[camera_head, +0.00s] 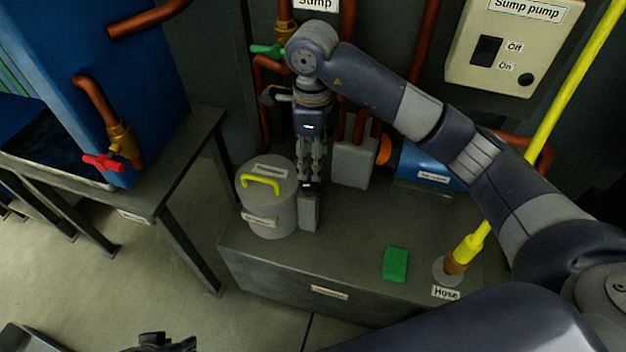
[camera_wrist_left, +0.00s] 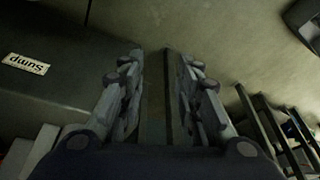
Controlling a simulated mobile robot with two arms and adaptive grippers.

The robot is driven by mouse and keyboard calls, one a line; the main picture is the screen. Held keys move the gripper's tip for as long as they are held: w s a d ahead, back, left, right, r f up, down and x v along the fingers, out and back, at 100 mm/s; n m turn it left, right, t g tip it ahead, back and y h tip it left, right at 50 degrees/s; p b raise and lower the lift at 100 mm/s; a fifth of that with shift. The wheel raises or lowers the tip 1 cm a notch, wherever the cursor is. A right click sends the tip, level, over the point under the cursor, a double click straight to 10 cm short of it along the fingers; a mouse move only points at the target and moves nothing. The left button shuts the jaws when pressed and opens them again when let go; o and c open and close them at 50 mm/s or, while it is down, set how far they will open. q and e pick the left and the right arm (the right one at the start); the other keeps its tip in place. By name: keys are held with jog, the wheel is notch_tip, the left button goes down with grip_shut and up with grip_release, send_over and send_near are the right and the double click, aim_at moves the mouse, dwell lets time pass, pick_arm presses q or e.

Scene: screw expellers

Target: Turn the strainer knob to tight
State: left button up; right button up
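A grey round canister (camera_head: 265,215) stands on the low grey sump box, with a yellow handle (camera_head: 261,182) across its lid. Its labels are too small to read, and I cannot tell whether this handle is the strainer knob. My right gripper (camera_head: 310,176) points down just right of the lid, above a narrow grey block (camera_head: 309,212) beside the canister. Its fingers are close together; whether they are shut or hold anything is unclear. My left gripper (camera_wrist_left: 157,85) is open and empty in the left wrist view; part of it shows at the bottom left of the head view (camera_head: 160,343).
The sump box (camera_head: 275,280) carries a green block (camera_head: 395,264), a yellow pole (camera_head: 482,232) by the "Hose" label, and a blue motor (camera_head: 430,165). Red pipes (camera_head: 348,40) and a sump pump switch panel (camera_head: 500,45) stand behind. A grey table (camera_head: 185,155) is left; floor between is clear.

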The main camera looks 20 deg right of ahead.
aim_at(313, 185)
notch_tip(313, 185, down, 9)
jog(key=shift+r+b, duration=0.1)
jog(key=shift+b, duration=0.55)
jog(key=c, duration=1.1)
